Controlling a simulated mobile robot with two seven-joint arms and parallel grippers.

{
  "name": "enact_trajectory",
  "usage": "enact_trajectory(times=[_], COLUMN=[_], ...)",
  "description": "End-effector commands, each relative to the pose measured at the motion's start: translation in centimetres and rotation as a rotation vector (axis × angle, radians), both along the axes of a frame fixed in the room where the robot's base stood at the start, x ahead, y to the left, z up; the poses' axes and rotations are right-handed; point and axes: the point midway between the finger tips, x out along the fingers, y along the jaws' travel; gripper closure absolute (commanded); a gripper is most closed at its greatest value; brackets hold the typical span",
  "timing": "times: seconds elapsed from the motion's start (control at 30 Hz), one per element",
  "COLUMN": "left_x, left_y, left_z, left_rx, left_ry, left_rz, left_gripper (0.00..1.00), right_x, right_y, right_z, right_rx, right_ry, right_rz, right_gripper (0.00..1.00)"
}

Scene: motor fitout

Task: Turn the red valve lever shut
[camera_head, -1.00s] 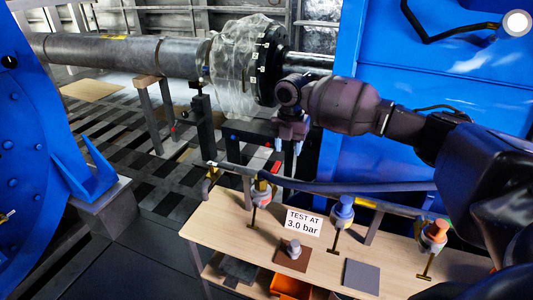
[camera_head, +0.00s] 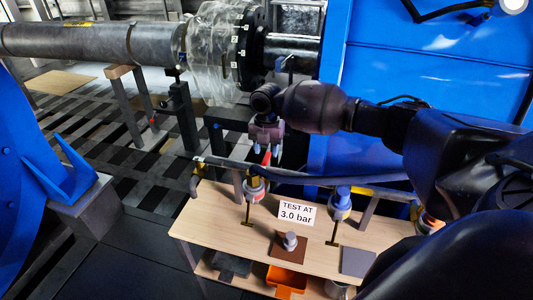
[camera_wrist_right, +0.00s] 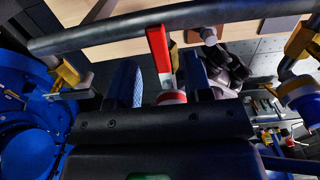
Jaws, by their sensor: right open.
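The red valve lever (camera_head: 266,158) shows as a small red piece at the pipe behind the bench, just below my right gripper (camera_head: 267,149). In the right wrist view the lever (camera_wrist_right: 158,48) is a red bar with a pale side, standing up in front of the dark pipe. My right gripper (camera_wrist_right: 158,78) is open, with one blue-padded finger on each side of the lever in that view. I cannot tell whether the fingers touch it. The valve body is partly hidden behind the gripper. My left gripper is not in view.
A dark pipe (camera_head: 300,178) runs along the back of the wooden bench (camera_head: 222,222). A "TEST AT 3.0 bar" sign (camera_head: 296,213) stands there, with a blue-topped fitting (camera_head: 342,198) to its right. A blue wall (camera_head: 430,65) rises behind my right arm.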

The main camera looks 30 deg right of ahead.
Motion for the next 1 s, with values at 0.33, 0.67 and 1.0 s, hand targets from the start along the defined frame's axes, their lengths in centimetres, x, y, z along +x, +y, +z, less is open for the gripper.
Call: enact_trajectory(times=[0.33,0.67,1.0], left_x=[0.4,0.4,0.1], left_y=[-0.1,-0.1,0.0], left_z=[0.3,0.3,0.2], left_rx=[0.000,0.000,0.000], left_ry=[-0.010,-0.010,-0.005], left_rz=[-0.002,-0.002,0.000], left_gripper=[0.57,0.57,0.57], right_x=[0.0,0.0,0.0], right_y=[0.0,0.0,0.0], right_z=[-2.3,-2.4,-2.3], right_rx=[0.000,0.000,0.000], right_ry=[-0.001,-0.001,-0.001], right_rz=[0.001,0.001,0.000], right_gripper=[0.54,0.68,1.00])
